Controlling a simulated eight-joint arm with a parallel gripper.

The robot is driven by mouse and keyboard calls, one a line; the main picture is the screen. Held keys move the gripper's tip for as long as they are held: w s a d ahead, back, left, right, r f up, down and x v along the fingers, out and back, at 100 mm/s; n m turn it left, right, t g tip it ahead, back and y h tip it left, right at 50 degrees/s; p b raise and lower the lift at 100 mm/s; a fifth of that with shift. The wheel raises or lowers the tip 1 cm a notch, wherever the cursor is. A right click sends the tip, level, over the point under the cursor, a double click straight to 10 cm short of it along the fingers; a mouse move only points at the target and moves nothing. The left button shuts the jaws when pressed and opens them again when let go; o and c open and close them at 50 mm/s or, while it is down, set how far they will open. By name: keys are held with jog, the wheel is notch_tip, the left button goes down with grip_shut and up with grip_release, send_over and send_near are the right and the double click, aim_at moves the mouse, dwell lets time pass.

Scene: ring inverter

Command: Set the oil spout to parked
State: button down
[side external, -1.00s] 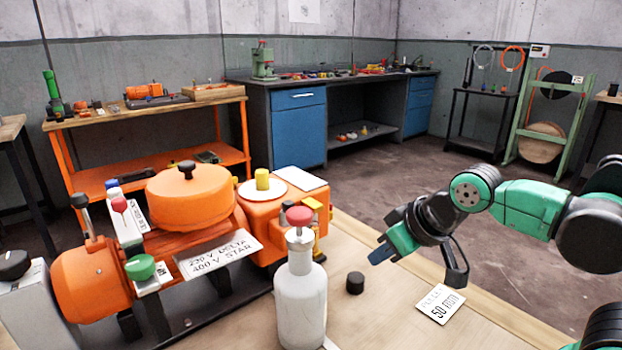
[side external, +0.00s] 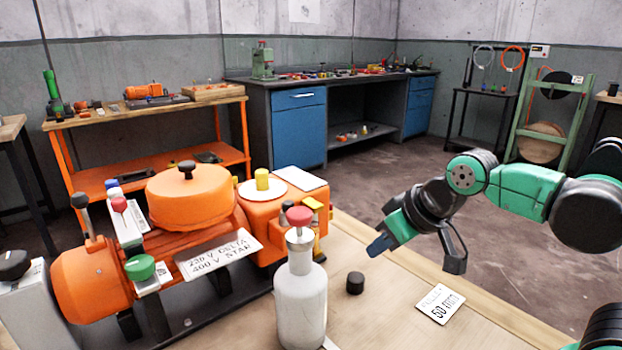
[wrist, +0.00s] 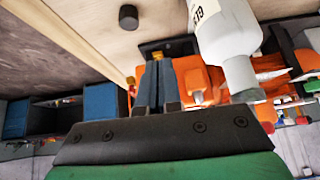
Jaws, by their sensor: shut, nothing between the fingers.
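My gripper (side external: 378,246) is shut and empty in the side external view. It hangs above the wooden bench, right of the bottle and the orange machine, touching neither. In the wrist view its two fingers (wrist: 158,84) lie together, with the orange machine (wrist: 200,78) beyond them. A white bottle with a red top (side external: 300,290) stands upright on the bench in front of the orange machine (side external: 190,198); it shows in the wrist view too (wrist: 228,38). A yellow fitting (side external: 313,205) sits on the machine's right end. I cannot tell which part is the oil spout or its setting.
A small black cylinder (side external: 355,283) and a white printed card (side external: 440,304) lie on the bench (side external: 385,315). The machine carries a yellow knob (side external: 262,180), a green knob (side external: 140,267) and a rating plate (side external: 219,254).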

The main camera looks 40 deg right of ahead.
jog(key=w+d+r+y, duration=0.2)
jog(key=r, duration=0.4)
jog(key=w+d+r+g+y, duration=0.1)
jog(key=w+d+r+y, duration=0.1)
jog(key=r, duration=0.5)
jog(key=shift+w+y, duration=0.4)
jog(key=shift+w, duration=0.45)
jog(key=shift+f, duration=0.1)
jog(key=w+a+f, duration=0.5)
jog(key=a+f, duration=0.2)
jog(key=f, duration=0.1)
jog(key=shift+a, duration=0.4)
